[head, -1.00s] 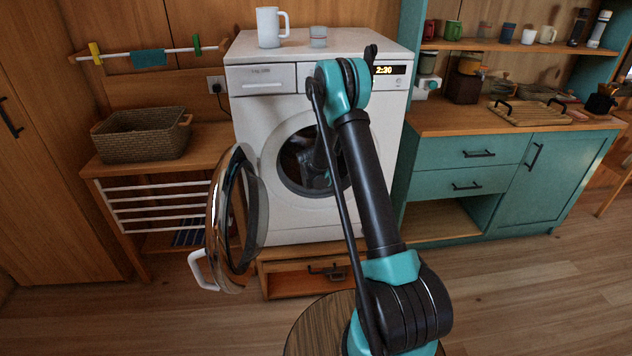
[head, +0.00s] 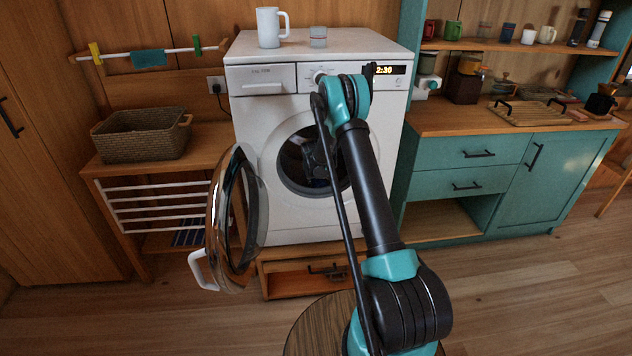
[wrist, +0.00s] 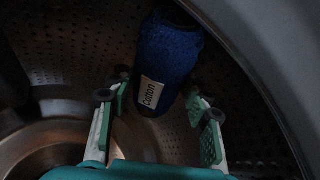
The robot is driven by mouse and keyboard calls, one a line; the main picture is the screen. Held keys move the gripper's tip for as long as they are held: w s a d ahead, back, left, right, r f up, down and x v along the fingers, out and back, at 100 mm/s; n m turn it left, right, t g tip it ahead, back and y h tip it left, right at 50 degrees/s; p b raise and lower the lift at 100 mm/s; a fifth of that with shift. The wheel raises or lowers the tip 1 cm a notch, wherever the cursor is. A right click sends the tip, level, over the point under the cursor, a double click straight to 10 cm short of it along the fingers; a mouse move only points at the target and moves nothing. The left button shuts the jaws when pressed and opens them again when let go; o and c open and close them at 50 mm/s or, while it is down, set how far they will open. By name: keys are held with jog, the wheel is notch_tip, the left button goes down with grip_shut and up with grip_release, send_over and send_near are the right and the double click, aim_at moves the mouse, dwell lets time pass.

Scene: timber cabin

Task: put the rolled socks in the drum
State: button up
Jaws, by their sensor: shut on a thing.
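The rolled socks (wrist: 170,60) are a dark blue roll with a white "Cotton" label, seen in the wrist view. My gripper (wrist: 158,97) is shut on the roll, with a green-padded finger on each side of its near end. The perforated metal wall of the drum (wrist: 75,45) surrounds them, so the roll is inside the drum. In the head view my arm reaches through the round opening of the white washing machine (head: 270,220), and my gripper (head: 318,172) is dark and partly hidden there.
The round glass door (head: 257,215) stands open to the left of the opening. A wicker basket (head: 140,147) sits on the wooden bench at left. A teal cabinet (head: 480,205) is at right.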

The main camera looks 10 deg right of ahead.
jog(key=shift+f, duration=0.35)
jog(key=shift+f, duration=0.15)
jog(key=o, duration=1.2)
jog(key=shift+v, duration=3.9)
